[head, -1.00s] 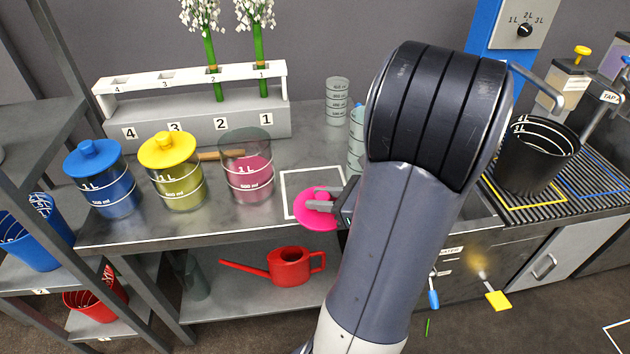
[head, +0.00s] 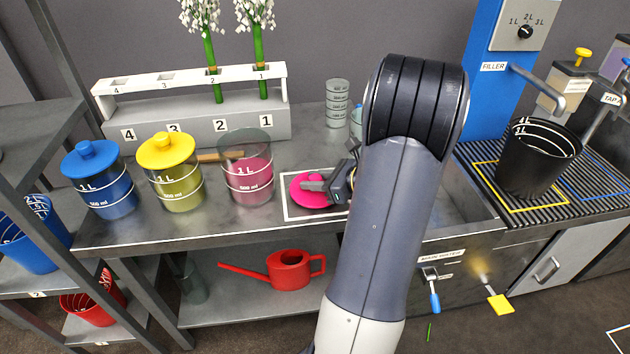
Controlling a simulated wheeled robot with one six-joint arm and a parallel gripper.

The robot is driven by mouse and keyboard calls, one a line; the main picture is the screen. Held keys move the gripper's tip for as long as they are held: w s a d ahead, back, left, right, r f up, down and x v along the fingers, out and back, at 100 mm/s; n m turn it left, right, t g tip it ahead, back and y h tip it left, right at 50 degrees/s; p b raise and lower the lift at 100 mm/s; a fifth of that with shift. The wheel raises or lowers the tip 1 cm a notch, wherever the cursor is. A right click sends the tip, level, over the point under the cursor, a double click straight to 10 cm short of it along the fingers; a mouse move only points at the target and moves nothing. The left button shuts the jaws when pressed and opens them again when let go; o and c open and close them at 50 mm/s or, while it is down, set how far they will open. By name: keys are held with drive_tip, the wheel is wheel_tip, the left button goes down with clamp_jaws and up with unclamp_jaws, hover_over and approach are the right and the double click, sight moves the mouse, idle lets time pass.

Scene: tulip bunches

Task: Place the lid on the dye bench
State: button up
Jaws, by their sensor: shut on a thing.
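The pink lid (head: 308,199) is in my gripper (head: 318,187), which is shut on its knob. The lid appears over the white-outlined square (head: 287,203) on the dye bench (head: 225,222); I cannot tell whether it touches the surface. My arm hides the right side of the square. An open jar of pink dye (head: 247,178) stands just left of the square, with no lid on it. A yellow-lidded jar (head: 170,172) and a blue-lidded jar (head: 100,182) stand further left.
A grey numbered rack (head: 200,128) with white flowers stands behind the jars. Clear measuring cups (head: 337,103) stand behind the square. A black bucket (head: 537,160) sits on the ribbed mat at right. A red watering can (head: 290,268) is on the shelf below.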

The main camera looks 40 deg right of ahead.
drive_tip(key=shift+f, duration=0.1)
drive_tip(key=o, duration=1)
drive_tip(key=shift+s+d+r, duration=0.1)
drive_tip(key=shift+s+r, duration=0.1)
drive_tip(key=shift+r, duration=0.05)
drive_tip(key=p+v, duration=0.1)
drive_tip(key=v, duration=1)
drive_tip(key=shift+s+d+r, duration=0.1)
drive_tip(key=shift+s, duration=0.15)
